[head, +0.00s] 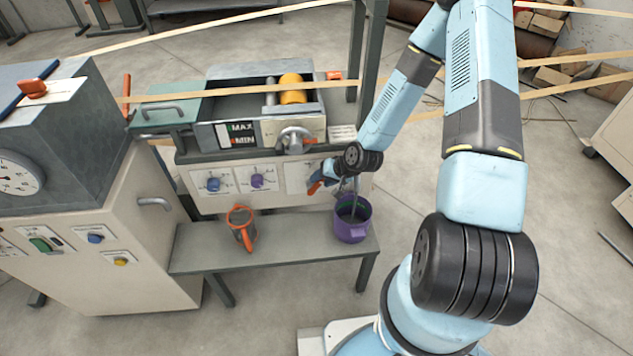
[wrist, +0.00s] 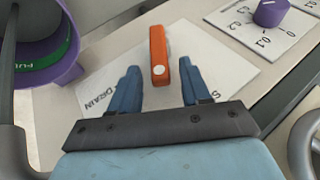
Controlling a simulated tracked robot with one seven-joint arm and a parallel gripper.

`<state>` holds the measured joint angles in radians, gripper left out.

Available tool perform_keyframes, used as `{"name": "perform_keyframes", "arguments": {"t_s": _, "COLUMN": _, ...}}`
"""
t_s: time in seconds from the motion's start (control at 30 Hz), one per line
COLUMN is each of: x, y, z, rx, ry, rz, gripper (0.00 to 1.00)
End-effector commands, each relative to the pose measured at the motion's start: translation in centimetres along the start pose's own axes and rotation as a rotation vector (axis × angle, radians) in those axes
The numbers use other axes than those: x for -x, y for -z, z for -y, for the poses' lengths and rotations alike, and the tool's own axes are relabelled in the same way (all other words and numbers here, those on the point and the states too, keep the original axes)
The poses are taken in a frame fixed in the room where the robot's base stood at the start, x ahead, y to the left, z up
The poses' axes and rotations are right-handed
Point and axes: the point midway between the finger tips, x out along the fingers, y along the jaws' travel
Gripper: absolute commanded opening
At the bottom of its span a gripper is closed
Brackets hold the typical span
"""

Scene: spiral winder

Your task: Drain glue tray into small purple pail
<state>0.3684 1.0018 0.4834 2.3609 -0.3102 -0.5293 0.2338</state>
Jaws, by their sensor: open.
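The glue tray (head: 306,108) is in the machine, with a yellow roller in it and a MAX/MIN level gauge (head: 240,134) on its front. The small purple pail (head: 351,233) stands upright on the bench; in the wrist view the pail (wrist: 68,62) shows a green band inside. A grey pipe (wrist: 8,75) reaches down at its mouth. An orange lever (wrist: 158,52) sits on a plate marked DRAIN. My gripper (wrist: 160,82) is open, its blue fingers either side of the lever's near end, with gaps on both sides. In the head view, my gripper (head: 322,178) is at the machine's front panel.
Blue and purple knobs (head: 257,181) are on the front panel. A grey tap or crank (head: 294,139) juts out above. Tan strips cross overhead.

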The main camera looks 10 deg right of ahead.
Motion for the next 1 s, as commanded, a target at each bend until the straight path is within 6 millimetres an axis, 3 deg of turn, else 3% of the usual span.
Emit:
{"name": "perform_keyframes", "arguments": {"t_s": 0.5, "x": 9.1, "y": 0.1, "z": -0.2, "rx": -0.002, "ry": -0.001, "rz": -0.003, "gripper": 0.47}}
{"name": "perform_keyframes", "arguments": {"t_s": 0.7, "x": 10.7, "y": 0.1, "z": -0.2, "rx": -0.003, "ry": -0.001, "rz": -0.001, "gripper": 0.47}}
{"name": "perform_keyframes", "arguments": {"t_s": 1.0, "x": 11.3, "y": 0.0, "z": -0.2, "rx": -0.004, "ry": -0.001, "rz": 0.000, "gripper": 0.47}}
